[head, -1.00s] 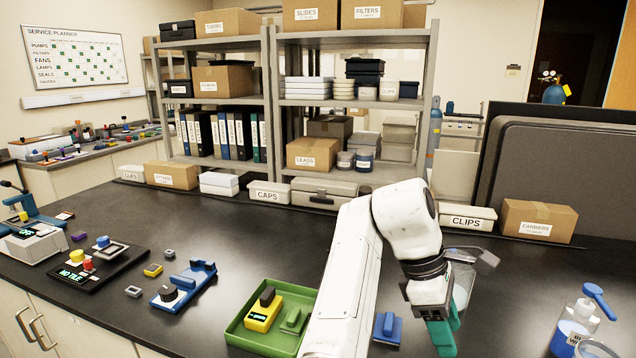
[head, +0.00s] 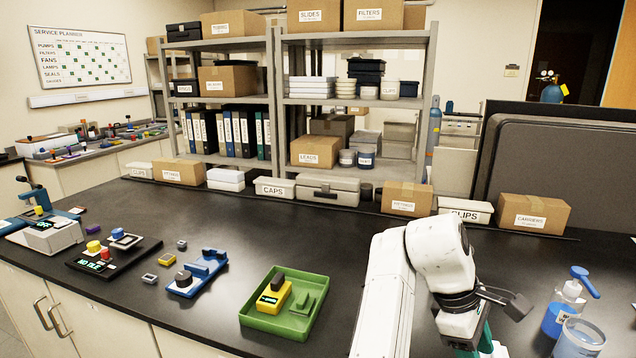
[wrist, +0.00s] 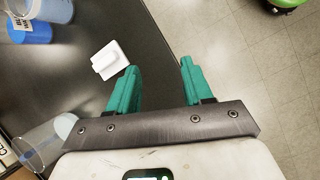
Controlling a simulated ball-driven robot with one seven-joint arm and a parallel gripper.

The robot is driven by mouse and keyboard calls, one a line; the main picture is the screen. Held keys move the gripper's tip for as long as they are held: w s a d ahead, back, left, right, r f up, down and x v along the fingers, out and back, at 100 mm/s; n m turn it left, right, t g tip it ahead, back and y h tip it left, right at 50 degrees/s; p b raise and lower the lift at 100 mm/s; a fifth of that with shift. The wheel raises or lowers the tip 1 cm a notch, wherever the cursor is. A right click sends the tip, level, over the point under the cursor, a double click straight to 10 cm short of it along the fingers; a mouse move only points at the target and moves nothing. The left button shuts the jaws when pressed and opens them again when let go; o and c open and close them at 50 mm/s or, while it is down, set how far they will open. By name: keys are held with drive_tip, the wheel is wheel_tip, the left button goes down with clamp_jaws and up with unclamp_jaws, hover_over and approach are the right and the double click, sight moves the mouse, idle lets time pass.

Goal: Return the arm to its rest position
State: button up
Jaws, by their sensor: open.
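My arm (head: 388,290) reaches over the right front part of the black bench (head: 330,235). My gripper (wrist: 158,70) has its two green fingers spread apart with nothing between them. In the head view only a bit of green finger shows at the bottom edge, below the dark wrist. In the wrist view the gripper hangs over the bench edge, with the left finger close to a white block (wrist: 110,60) on the bench and the right finger over the floor.
A wash bottle with a blue top (head: 565,305) and a clear beaker (head: 580,340) stand right of my arm. A green tray (head: 285,305) with a yellow device (head: 273,298) lies to the left. Boxes, including CLIPS (head: 465,211), line the back. Tiled floor (wrist: 235,80) lies beyond the edge.

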drive_tip(key=s+d+f+m+t, duration=0.3)
drive_tip(key=s+d+f+m, duration=0.3)
drive_tip(key=s+d+f, duration=0.8)
drive_tip(key=s+a+f+m+y, duration=0.2)
drive_tip(key=s+a+f, duration=0.3)
drive_tip(key=s, duration=0.3)
drive_tip(key=s+a+f+m+y, duration=0.2)
drive_tip(key=s+a+f, duration=0.3)
drive_tip(key=s, duration=0.4)
drive_tip(key=shift+a, duration=0.65)
